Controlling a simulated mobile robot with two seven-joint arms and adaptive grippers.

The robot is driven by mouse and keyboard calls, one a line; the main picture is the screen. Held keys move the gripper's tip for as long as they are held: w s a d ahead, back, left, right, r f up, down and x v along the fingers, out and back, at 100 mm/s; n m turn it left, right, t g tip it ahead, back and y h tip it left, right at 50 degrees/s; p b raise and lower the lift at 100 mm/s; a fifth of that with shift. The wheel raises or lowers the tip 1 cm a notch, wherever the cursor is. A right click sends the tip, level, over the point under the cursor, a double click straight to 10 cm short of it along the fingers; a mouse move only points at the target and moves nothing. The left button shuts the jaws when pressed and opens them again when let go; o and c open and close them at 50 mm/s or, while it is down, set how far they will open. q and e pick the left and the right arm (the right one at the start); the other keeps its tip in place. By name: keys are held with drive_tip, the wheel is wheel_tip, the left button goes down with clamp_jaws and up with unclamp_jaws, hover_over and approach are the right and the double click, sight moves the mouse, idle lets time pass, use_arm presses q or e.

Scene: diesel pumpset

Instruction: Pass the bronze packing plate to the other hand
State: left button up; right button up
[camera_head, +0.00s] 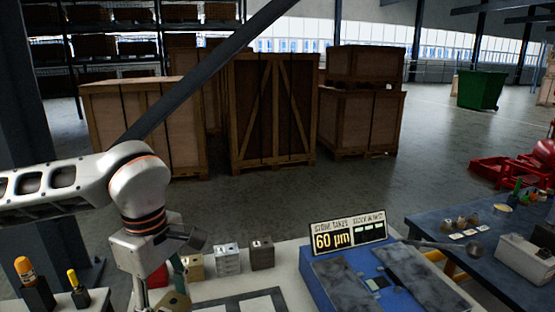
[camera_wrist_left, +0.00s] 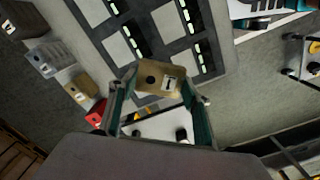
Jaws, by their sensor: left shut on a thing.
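The bronze packing plate (camera_wrist_left: 150,79) is a small tan-gold plate with a dark hole and a white label. In the left wrist view it sits between the fingertips of my left gripper (camera_wrist_left: 160,96), which is shut on it. In the head view my left gripper (camera_head: 165,292) points down over the near edge of the pale bench (camera_head: 293,277). A gold part at its fingertips is partly cut off by the lower frame edge. My right gripper is in neither view.
A row of blocks, brass (camera_head: 194,266), silver (camera_head: 228,259) and brown (camera_head: 262,254), stands behind my left gripper. A blue unit (camera_head: 318,278) with grey slabs and a "60 µm" sign (camera_head: 348,235) lies right.

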use_arm(q)
drive_tip(key=a+f+m, duration=0.1)
drive_tip(key=m, duration=0.3)
drive_tip(key=a+f+m, duration=0.1)
drive_tip(key=a+m, duration=0.1)
drive_tip(key=m, duration=0.3)
drive_tip(key=w+a+f+m, duration=0.1)
drive_tip(key=m, duration=0.3)
drive_tip(key=shift+a+m, duration=0.3)
drive_tip(key=shift+d+r, duration=0.1)
